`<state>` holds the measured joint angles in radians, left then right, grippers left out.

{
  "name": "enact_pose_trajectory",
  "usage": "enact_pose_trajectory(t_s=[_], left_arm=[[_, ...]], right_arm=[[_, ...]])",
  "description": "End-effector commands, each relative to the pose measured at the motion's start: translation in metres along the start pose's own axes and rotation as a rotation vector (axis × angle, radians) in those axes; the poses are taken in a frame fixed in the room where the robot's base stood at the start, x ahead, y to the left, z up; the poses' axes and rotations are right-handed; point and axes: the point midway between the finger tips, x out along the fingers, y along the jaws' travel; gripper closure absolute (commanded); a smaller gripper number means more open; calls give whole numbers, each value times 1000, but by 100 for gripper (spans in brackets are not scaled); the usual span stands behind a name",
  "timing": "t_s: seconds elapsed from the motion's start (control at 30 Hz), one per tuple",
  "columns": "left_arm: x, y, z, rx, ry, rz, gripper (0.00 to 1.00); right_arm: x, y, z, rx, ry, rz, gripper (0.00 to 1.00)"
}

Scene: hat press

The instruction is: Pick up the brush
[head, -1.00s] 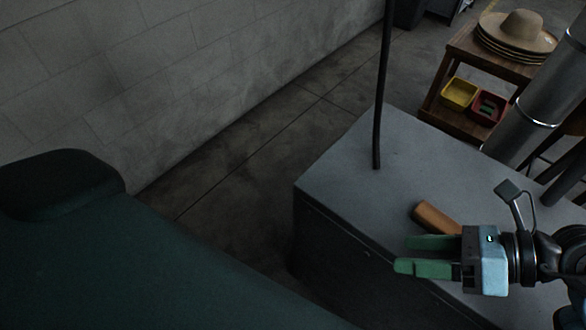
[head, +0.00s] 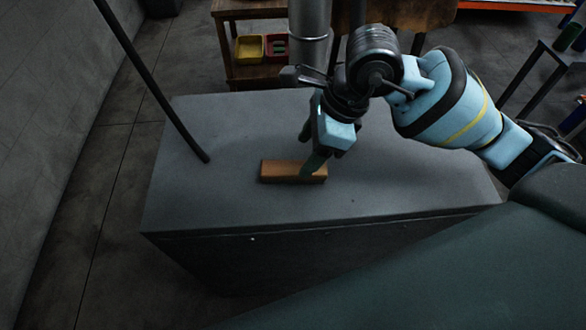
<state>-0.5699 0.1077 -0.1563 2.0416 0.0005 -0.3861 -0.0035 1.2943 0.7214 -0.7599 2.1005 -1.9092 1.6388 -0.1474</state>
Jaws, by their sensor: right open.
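The brush (head: 280,171), a brown wooden block, lies flat on the grey top of the cabinet (head: 230,205), near its front middle. My right gripper (head: 316,163) is open with its green fingers pointing down at the brush's right end. One finger crosses in front of the brush; the other is mostly hidden, so I cannot tell whether the fingers straddle or touch it. My left gripper is not in view.
A thin black rod (head: 155,85) slants down to the cabinet top, left of the brush. A grey metal column (head: 310,45) stands behind. A wooden shelf with a yellow bin (head: 249,49) and a red bin (head: 277,46) is at the back. The cabinet top around the brush is clear.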

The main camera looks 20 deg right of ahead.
Motion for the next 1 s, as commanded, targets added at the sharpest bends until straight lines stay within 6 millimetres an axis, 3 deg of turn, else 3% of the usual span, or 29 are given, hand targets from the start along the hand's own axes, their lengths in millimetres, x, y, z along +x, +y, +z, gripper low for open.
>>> enact_pose_trajectory(t_s=[0.2, 0.57, 0.87, 1.0], left_arm=[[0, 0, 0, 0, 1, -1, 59], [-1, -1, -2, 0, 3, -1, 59], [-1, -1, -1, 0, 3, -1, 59], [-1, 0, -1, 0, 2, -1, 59]], right_arm=[[8, 0, 0, 0, -1, 2, 38], [52, -1, -1, -1, -2, 2, 38], [56, -2, -1, -1, -2, 0, 38], [55, -2, -1, -1, -2, 0, 56]])
